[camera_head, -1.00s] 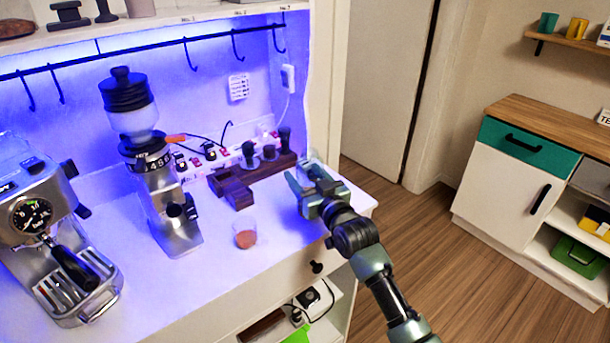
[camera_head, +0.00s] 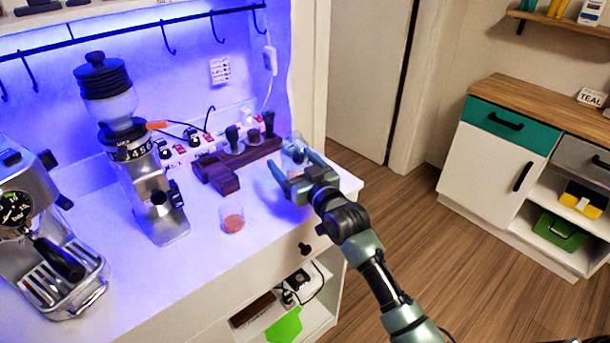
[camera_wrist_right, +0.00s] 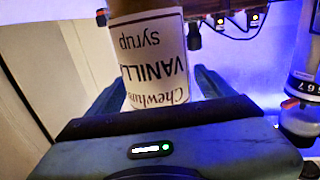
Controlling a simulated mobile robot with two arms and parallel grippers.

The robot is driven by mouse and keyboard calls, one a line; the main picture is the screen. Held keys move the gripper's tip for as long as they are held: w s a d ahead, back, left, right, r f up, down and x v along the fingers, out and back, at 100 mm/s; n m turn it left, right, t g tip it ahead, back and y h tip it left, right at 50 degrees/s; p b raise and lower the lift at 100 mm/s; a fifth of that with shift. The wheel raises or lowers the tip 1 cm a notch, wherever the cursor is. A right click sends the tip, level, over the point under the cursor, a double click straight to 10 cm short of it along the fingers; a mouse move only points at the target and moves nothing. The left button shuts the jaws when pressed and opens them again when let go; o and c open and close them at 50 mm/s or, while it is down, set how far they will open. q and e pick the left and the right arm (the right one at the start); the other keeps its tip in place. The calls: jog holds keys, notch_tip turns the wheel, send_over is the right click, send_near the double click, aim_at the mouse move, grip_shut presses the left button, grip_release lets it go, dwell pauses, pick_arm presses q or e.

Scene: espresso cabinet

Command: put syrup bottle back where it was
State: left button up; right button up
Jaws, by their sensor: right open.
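The syrup bottle (camera_wrist_right: 155,60) fills the top middle of the right wrist view, with a white label reading "Vanilla Syrup" upside down and a brown part above it. In the head view a small clear and pale shape just beyond my right fingers looks like the bottle (camera_head: 294,146), at the counter's right end. My right gripper (camera_head: 289,162) is open, its fingers pointing at the bottle, one on either side of it in the wrist view. The bottle's base is hidden there. My left gripper is not in view.
A dark wooden stand (camera_head: 250,152) with tampers is left of my right gripper. A clear cup with brown contents (camera_head: 233,222) stands nearer the front. The grinder (camera_head: 150,190) and espresso machine (camera_head: 45,240) are further left. The counter's right edge is close.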

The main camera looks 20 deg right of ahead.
jog(key=s+d+b, duration=0.1)
jog(key=s, duration=0.9)
jog(key=shift+s+d, duration=0.25)
jog(key=shift+d, duration=0.05)
jog(key=s+a+f+g+h, duration=0.1)
jog(key=s+a+f+g, duration=0.1)
jog(key=s+f+g, duration=0.8)
jog(key=s+f+g+h, duration=0.1)
jog(key=s+f, duration=0.3)
jog(key=s, duration=0.3)
jog(key=s+f+g, duration=0.2)
jog(key=s+f, duration=0.2)
jog(key=s, duration=0.4)
jog(key=s+f+g+h, duration=0.1)
jog(key=s+f, duration=0.3)
jog(key=s, duration=0.3)
notch_tip(320, 180, down, 27)
jog(key=s+g, duration=0.2)
jog(key=s+d+f, duration=0.3)
jog(key=s+f, duration=1.2)
jog(key=s, duration=0.1)
jog(key=shift+s+n+g, duration=0.15)
jog(key=shift+n+g, duration=0.15)
jog(key=shift+g, duration=0.1)
